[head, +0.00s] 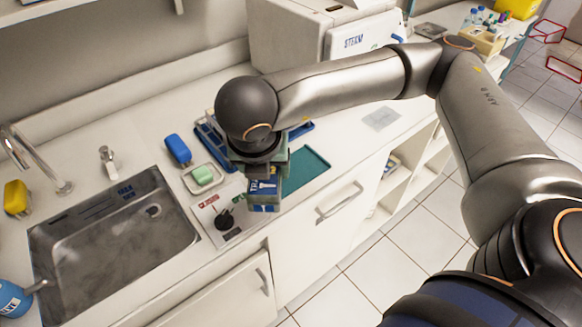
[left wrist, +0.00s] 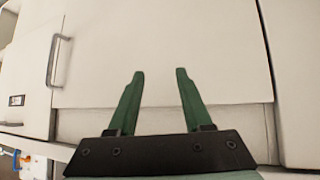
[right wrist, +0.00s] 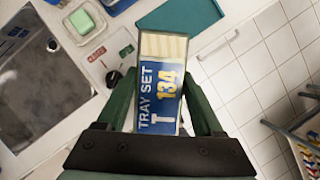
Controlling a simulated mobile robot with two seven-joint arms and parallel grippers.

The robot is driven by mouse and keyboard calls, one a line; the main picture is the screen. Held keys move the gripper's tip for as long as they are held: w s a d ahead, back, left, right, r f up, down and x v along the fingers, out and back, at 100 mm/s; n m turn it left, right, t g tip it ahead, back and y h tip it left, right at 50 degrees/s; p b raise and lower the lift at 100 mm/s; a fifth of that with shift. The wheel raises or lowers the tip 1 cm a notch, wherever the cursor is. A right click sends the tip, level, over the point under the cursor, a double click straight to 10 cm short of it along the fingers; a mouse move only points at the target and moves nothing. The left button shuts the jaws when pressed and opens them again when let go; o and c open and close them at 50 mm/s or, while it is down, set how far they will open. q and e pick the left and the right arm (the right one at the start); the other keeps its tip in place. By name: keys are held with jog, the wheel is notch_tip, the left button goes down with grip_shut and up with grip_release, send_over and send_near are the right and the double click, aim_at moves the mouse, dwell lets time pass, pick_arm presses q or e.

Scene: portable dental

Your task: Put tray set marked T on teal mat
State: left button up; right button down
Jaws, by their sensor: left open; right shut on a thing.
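In the head view the tray set (head: 264,192) is held near the counter's front edge, partly hidden by my right gripper (head: 262,178). The teal mat (head: 306,170) lies on the counter just right of it and looks bare where visible; it also shows in the right wrist view (right wrist: 178,22). My left gripper (left wrist: 160,100) is open and empty, facing white cabinet fronts.
A sink (head: 110,245) is at the left. A green soap bar (head: 202,175) in a dish, a blue item (head: 178,149) and a marked white plate with a black knob (head: 224,220) lie between sink and mat. A blue rack (head: 210,143) stands behind my gripper. A steam unit (head: 330,40) stands at the back.

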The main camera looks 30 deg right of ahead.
jog(key=m, duration=0.1)
jog(key=m+g+h, duration=0.1)
jog(key=m, duration=0.1)
jog(key=r+m, duration=0.1)
jog(key=shift+w+a+m+p, duration=0.25)
jog(key=shift+m+p, duration=0.15)
jog(key=m, duration=0.1)
jog(key=m+g, duration=0.1)
jog(key=m, duration=0.1)
jog(key=shift+a+r+g+h+p, duration=0.15)
jog(key=shift+r+g+h+p, duration=0.15)
jog(key=shift+g+h, duration=0.1)
jog(key=shift+w+m+g, duration=0.15)
jog(key=shift+m+g, duration=0.15)
jog(key=shift+m, duration=0.8)
jog(key=w+d+f, duration=0.4)
jog(key=w+d, duration=0.1)
jog(key=d, duration=0.2)
jog(key=b, duration=0.3)
send_near(297, 169)
jog(key=shift+d+f, duration=0.55)
jog(key=shift+d, duration=0.1)
jog(key=shift+d+f, duration=0.15)
jog(key=shift+f, duration=0.05)
jog(key=f, duration=0.3)
jog(key=shift+w+d+f+p, duration=0.2)
jog(key=shift+f+p, duration=0.1)
jog(key=shift+p, duration=0.05)
jog(key=shift+c, duration=0.2)
grip_release()
